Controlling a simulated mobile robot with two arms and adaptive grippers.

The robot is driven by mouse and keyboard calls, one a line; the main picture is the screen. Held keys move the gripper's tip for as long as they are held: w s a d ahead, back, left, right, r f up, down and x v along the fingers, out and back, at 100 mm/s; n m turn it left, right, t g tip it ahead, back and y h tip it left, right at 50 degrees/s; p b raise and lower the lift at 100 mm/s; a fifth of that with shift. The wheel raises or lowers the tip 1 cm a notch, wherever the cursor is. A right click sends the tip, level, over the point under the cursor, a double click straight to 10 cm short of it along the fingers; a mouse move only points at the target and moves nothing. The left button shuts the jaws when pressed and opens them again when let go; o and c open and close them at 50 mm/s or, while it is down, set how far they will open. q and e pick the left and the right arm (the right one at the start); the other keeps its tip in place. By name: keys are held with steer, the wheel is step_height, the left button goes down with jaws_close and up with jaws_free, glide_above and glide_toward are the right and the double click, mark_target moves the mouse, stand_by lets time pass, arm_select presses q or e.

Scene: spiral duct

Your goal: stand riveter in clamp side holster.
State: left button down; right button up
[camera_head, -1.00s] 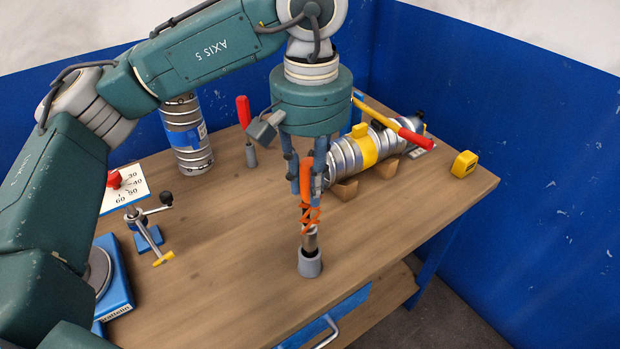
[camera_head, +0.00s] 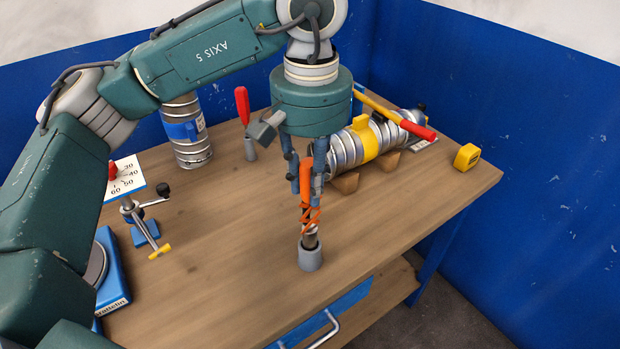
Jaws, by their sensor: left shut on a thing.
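The riveter (camera_head: 306,205), with orange handles and a metal nose, is upright in my left gripper (camera_head: 307,190). The gripper is shut on its handles and points straight down. The riveter's metal nose meets the mouth of a grey cup-shaped holster (camera_head: 310,259) near the table's front edge. The lower tip is hidden by the cup's rim, so its depth inside is hard to tell. A small blue clamp-like stand (camera_head: 141,225) with a yellow-ended bar is to the left. My right gripper is not in view.
A second grey holster (camera_head: 250,150) holds a red-handled tool (camera_head: 242,105) at the back. A metal duct with a yellow band (camera_head: 365,139) lies on wooden cradles behind the gripper. Another duct (camera_head: 187,146) stands back left. A yellow block (camera_head: 466,157) is at right. The right front tabletop is clear.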

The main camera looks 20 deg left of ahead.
arm_select(q)
steer(key=shift+f+b, duration=0.95)
steer(key=shift+f, duration=0.15)
steer(key=c, duration=1.4)
jaws_free()
steer(key=shift+r, duration=0.3)
step_height(320, 180, up, 12)
steer(key=shift+s+d+f, duration=0.1)
steer(key=shift+s+f, duration=0.05)
steer(key=shift+f, duration=0.05)
